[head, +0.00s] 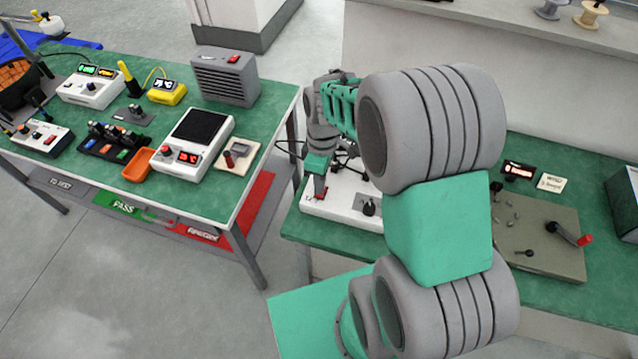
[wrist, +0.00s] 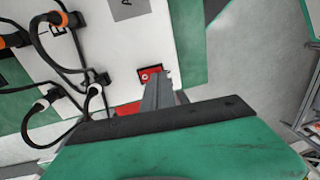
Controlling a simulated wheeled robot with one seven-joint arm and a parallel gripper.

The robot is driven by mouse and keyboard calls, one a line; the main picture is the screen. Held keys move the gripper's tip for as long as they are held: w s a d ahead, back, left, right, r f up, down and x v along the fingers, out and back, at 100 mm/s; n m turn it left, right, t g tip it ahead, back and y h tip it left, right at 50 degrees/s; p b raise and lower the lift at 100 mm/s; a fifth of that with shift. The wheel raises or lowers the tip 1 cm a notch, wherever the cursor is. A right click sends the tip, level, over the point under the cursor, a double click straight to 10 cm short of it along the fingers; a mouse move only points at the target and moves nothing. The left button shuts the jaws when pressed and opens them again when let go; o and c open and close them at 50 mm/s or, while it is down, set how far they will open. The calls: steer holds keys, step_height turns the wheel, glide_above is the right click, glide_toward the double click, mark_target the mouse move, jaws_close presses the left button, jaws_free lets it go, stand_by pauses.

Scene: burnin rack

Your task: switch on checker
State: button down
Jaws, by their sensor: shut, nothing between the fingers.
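The white panel that I take to be the checker (head: 340,212) lies on the green bench under my arm, and its white face fills the upper middle of the wrist view (wrist: 125,50). A small red switch with a dark surround (wrist: 147,73) sits on it. My gripper (wrist: 160,80) is shut and empty, its fingertips right beside the switch; I cannot tell whether they touch it. In the head view my gripper (head: 319,192) is over the panel's left part. The switch's position is unclear, and fingers cover part of it. A black knob (head: 369,207) stands on the panel's right part.
Black cables with orange and white plugs (wrist: 65,60) run over the panel's left side in the wrist view. A beige board with a red-handled lever (head: 545,235) lies to the right. The left bench holds a white device with a dark screen (head: 195,140) and an orange tray (head: 137,166).

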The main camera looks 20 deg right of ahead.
steer(key=shift+f, duration=0.75)
steer(key=shift+s+a+f, duration=0.1)
steer(key=shift+s+f, duration=0.1)
steer(key=shift+f, duration=0.1)
steer(key=shift+w, duration=0.1)
steer(key=shift+w+d+r+b, duration=0.15)
steer(key=shift+w+d+b, duration=0.15)
steer(key=shift+w+d, duration=0.3)
steer(key=shift+a+r, duration=0.15)
steer(key=shift+r, duration=0.1)
step_height(320, 180, up, 14)
steer(key=w+d, duration=0.1)
steer(key=shift+w+f+p, duration=0.2)
steer(key=shift+p, duration=0.25)
